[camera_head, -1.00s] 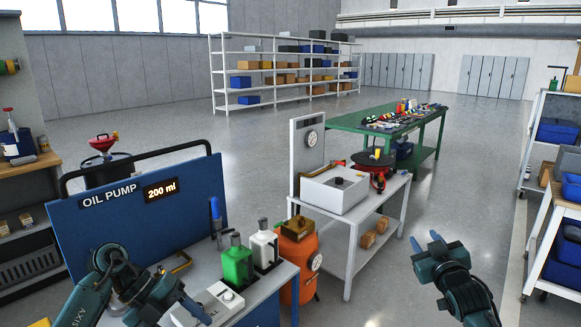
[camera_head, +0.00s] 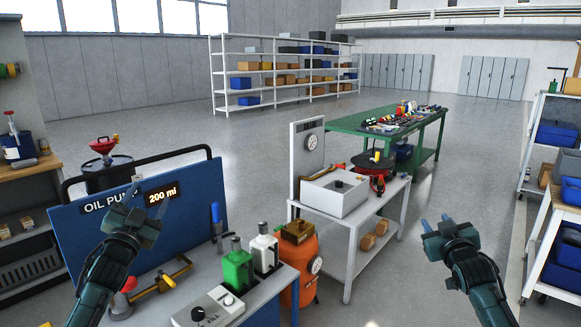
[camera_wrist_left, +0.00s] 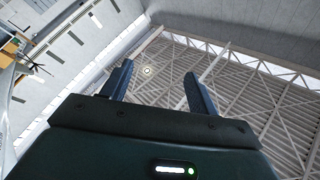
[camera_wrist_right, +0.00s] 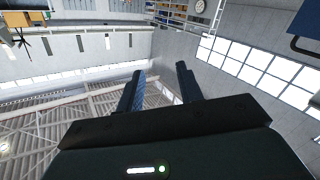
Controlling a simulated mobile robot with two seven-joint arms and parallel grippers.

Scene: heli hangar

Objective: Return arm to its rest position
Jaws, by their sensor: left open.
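My left gripper (camera_head: 136,200) is raised in front of the blue oil pump panel (camera_head: 180,225) and hides part of its lettering. Its fingers point up and are apart, with nothing between them; the left wrist view also shows the open left fingers (camera_wrist_left: 158,85) against the roof. My right gripper (camera_head: 436,222) is raised over open floor at the lower right. Its two fingers are apart and empty, and they also show in the right wrist view (camera_wrist_right: 160,88).
The pump bench holds a grey control box (camera_head: 208,308), a green bottle (camera_head: 238,267) and a white bottle (camera_head: 264,250). An orange canister (camera_head: 299,265) stands beside it. A white cart (camera_head: 349,232) and green table (camera_head: 430,125) stand beyond. Floor around my right gripper is clear.

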